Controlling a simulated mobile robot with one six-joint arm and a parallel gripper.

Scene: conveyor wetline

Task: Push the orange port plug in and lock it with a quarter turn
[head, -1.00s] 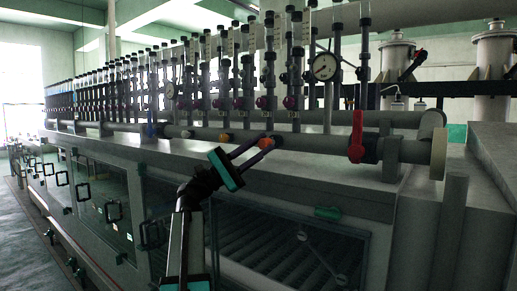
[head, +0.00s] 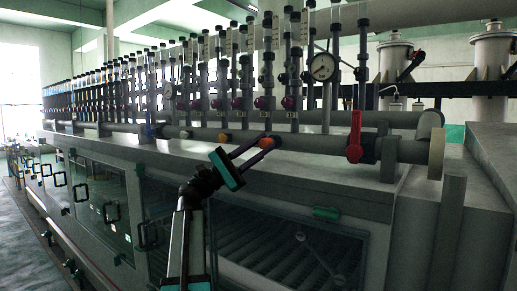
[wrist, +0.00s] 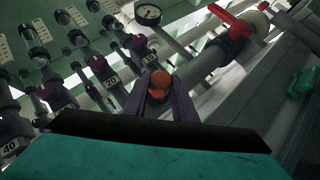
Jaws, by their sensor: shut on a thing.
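The orange port plug (head: 277,141) is at the side of the grey horizontal pipe (head: 330,147) on top of the machine. In the wrist view the orange plug (wrist: 158,82) sits between the purple fingertips. My gripper (head: 264,139) is shut on the plug, seen from behind in the wrist view (wrist: 157,88). The plug is at the pipe's surface; its inner end and the port are hidden, so I cannot tell how deep it sits or how it is turned.
A yellow-orange fitting (head: 223,138) sits further left on the pipe. A red-handled valve (head: 355,138) stands to the right. A row of flow meters and a round gauge (head: 323,67) rise behind. A green handle (head: 326,213) is below on the machine front.

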